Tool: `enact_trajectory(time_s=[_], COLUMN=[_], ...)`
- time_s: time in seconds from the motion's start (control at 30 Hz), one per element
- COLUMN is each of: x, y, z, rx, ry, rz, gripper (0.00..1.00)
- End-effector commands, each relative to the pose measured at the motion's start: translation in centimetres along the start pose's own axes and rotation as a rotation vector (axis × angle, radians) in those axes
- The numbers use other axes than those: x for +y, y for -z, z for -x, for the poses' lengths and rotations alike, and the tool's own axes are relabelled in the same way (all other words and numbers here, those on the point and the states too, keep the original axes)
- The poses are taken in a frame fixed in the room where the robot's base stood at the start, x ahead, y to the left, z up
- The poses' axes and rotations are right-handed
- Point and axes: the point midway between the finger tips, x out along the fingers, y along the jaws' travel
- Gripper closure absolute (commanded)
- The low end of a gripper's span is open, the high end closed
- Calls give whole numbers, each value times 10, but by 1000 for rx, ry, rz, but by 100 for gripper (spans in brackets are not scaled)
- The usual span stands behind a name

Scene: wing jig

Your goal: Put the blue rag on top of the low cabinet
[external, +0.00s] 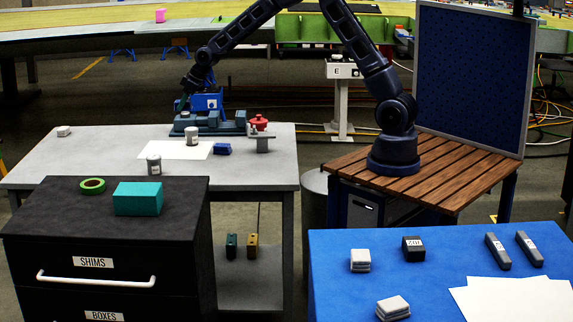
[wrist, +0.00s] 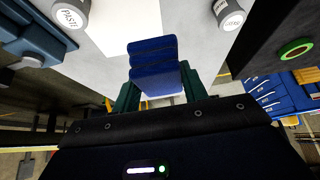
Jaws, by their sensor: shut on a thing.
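The blue rag (wrist: 153,55), a folded stack with dark bands, is between the green fingers of my gripper (wrist: 159,86) in the wrist view. My gripper is shut on it. In the external view my gripper (external: 185,101) is at the far side of the grey table, near the vise, and the rag is hard to make out there. The low cabinet (external: 100,222) is black, with drawers marked SHIMS and BOXES, at front left, well apart from my gripper. Its dark top also shows at right in the wrist view (wrist: 262,38).
A teal box (external: 138,198) and a green tape roll (external: 92,185) sit on the cabinet. The grey table (external: 95,155) holds a vise (external: 208,124), two cans, white paper and a small dark-blue item (external: 222,149). The cabinet top is clear at its front and right.

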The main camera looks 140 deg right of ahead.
Motion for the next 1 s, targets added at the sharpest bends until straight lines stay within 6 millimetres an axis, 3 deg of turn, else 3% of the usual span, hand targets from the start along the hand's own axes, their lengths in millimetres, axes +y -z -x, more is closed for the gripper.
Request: enact_trajectory(time_s=[0.17,0.5,0.77,1.0], x=[-55,-193,-301,-401], y=[15,37,41,32], z=[-6,-14,-11,-2], rx=[-1,-2,-2,-4], ry=[32,108,165,218], rz=[56,188,288,382], gripper=[79,79,79,79])
